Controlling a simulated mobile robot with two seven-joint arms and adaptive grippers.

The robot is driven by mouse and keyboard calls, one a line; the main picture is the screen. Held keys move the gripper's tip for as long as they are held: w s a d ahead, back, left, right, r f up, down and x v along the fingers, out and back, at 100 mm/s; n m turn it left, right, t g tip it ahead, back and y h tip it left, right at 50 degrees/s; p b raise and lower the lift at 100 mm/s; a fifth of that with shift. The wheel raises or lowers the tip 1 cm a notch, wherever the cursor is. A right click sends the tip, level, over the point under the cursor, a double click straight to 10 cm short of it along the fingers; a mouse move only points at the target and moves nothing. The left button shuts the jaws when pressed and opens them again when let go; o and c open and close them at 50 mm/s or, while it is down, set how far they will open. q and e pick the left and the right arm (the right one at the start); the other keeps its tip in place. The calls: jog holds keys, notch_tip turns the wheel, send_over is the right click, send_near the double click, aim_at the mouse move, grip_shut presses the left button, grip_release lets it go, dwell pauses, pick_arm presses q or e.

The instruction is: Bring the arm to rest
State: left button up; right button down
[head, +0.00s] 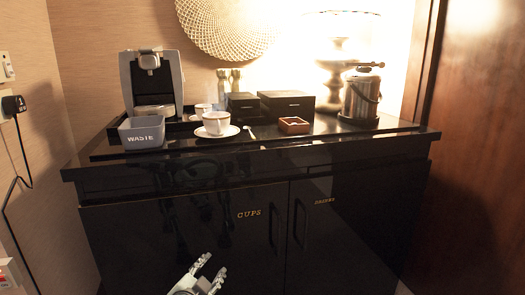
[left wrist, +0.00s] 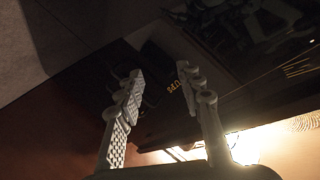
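My left gripper (head: 211,272) is low in front of the black cabinet (head: 240,172), below the gold "CUPS" lettering on its left door. Its two fingers are spread apart with nothing between them. The left wrist view also shows the open, empty fingers (left wrist: 160,90), with the dark cabinet front and part of the lettering beyond them. My right gripper is in neither view.
On the cabinet top stand a coffee machine (head: 152,80), a grey WASTE bin (head: 142,132), a white cup (head: 215,122) on a saucer (head: 217,132), dark boxes (head: 287,102), a brown tray (head: 293,125) and a metal canister (head: 360,98). Both cabinet doors are shut.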

pick_arm(q)
jog(key=s+a+f+n+g+y, duration=0.1)
jog(key=s+a+f+n+g, duration=0.2)
jog(key=s+f, duration=0.4)
jog(key=s+a+f+n+g+y, duration=0.1)
jog(key=s+a+f+g, duration=0.1)
jog(key=s+a+f, duration=0.5)
jog(key=s+a+f+n+g, duration=0.2)
jog(key=s+f, duration=0.3)
jog(key=s, duration=0.4)
jog(key=s+a+f+n+g+y, duration=0.1)
jog(key=s+f+g, duration=0.3)
jog(key=s, duration=0.6)
notch_tip(320, 180, down, 2)
jog(key=shift+a+f+n, duration=0.25)
jog(key=shift+a+n, duration=0.15)
jog(key=shift+n, duration=0.2)
